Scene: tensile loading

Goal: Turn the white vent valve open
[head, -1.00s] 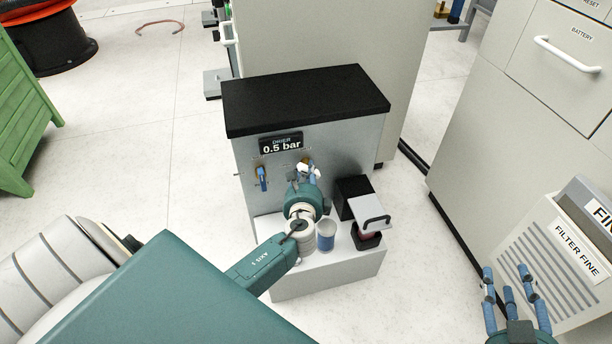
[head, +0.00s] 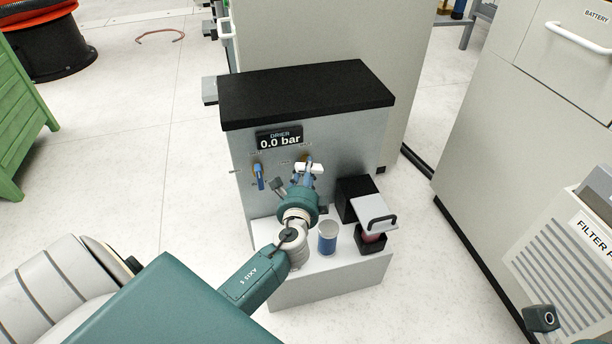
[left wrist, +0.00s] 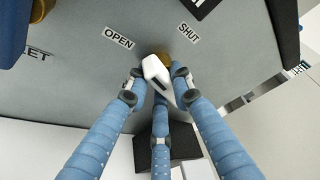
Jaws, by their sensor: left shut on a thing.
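In the left wrist view the handle (left wrist: 157,73) sits before a brass fitting, below the OPEN label (left wrist: 118,38) and SHUT label (left wrist: 188,33). It lies slanted, its lower end to the right. My left gripper (head: 306,176) has its blue fingers closed around the handle; the fingertips (left wrist: 158,82) touch or nearly touch both sides. A dark piece of my right arm (head: 541,318) shows at the lower right; its fingers are hidden.
A blue-handled valve (head: 259,176) is left on the same panel. A blue cup (head: 327,239) and a black box with a grey handled lid (head: 374,212) stand on the ledge (head: 335,275) below.

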